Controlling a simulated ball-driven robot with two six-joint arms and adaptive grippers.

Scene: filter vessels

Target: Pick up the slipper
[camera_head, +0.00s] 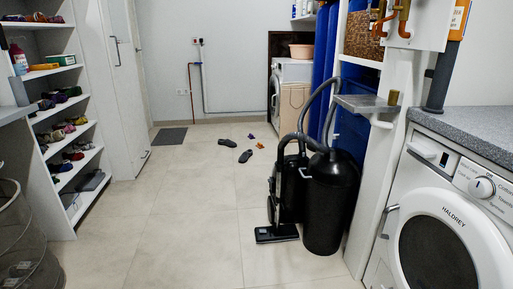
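Two dark slippers lie apart on the tiled floor in the middle distance of the head view. One slipper (227,143) lies farther back and to the left. The other slipper (245,156) lies a little nearer and to the right. Small orange and dark items (260,145) lie on the floor just right of them, too small to make out. Neither of my grippers shows in this view.
A black upright vacuum (285,190) and a black cylinder (331,200) stand right of centre. A washing machine (437,245) fills the near right. A shoe shelf (75,150) and wire basket (25,240) stand left. The middle floor (185,215) is clear up to the slippers.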

